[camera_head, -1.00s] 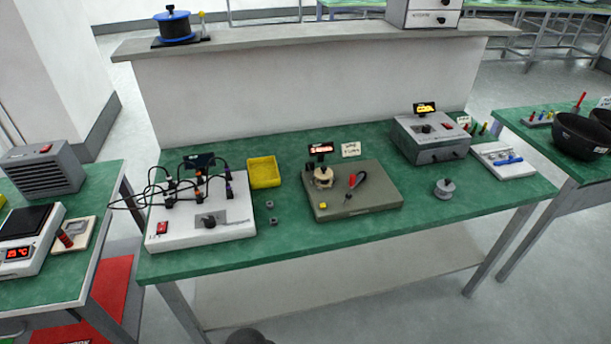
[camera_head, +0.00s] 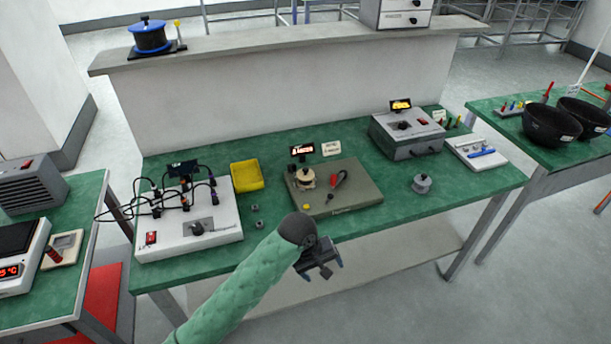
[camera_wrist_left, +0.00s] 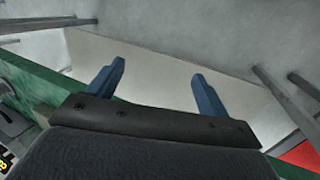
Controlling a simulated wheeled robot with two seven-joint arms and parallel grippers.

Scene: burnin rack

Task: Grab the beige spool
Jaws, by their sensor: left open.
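The spool does not show in the left wrist view. My right gripper is not in view.
A white unit with black cables (camera_head: 205,238) and a yellow bin (camera_head: 247,175) stand left on the green table (camera_head: 400,208). A grey box (camera_head: 410,138) and a round grey knobbed piece (camera_head: 422,184) are to the right. Two small grey pieces lie near the bin.

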